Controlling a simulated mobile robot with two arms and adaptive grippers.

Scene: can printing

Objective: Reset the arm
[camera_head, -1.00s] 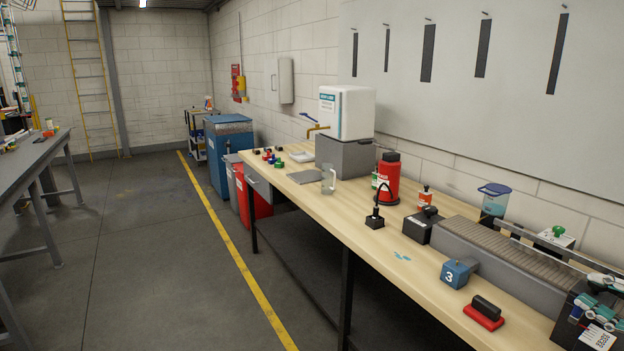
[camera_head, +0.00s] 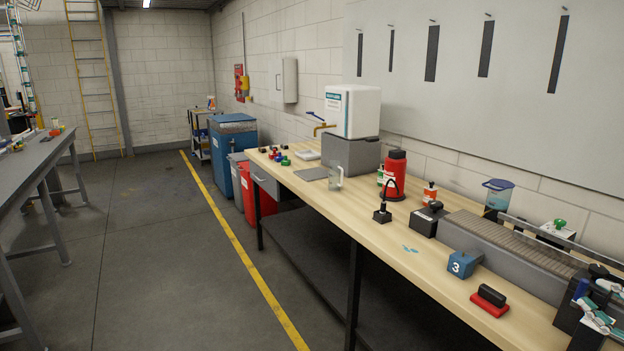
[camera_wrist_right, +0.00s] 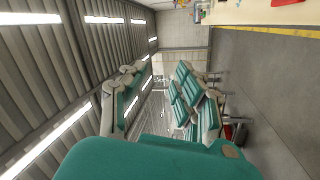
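My right gripper (camera_head: 598,308), with teal pads and pale grey links, is at the lower right edge of the head view, in front of the conveyor's near end. In the right wrist view its two fingers (camera_wrist_right: 160,98) stand apart with a clear gap and nothing between them. My left gripper is in neither view.
A wooden workbench (camera_head: 398,262) runs along the wall, holding a grey conveyor (camera_head: 500,252), blue block marked 3 (camera_head: 464,264), red-and-black stamp (camera_head: 489,300), red bottle (camera_head: 396,178) and clear mug (camera_head: 335,177). Open floor (camera_head: 150,270) lies left of it.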

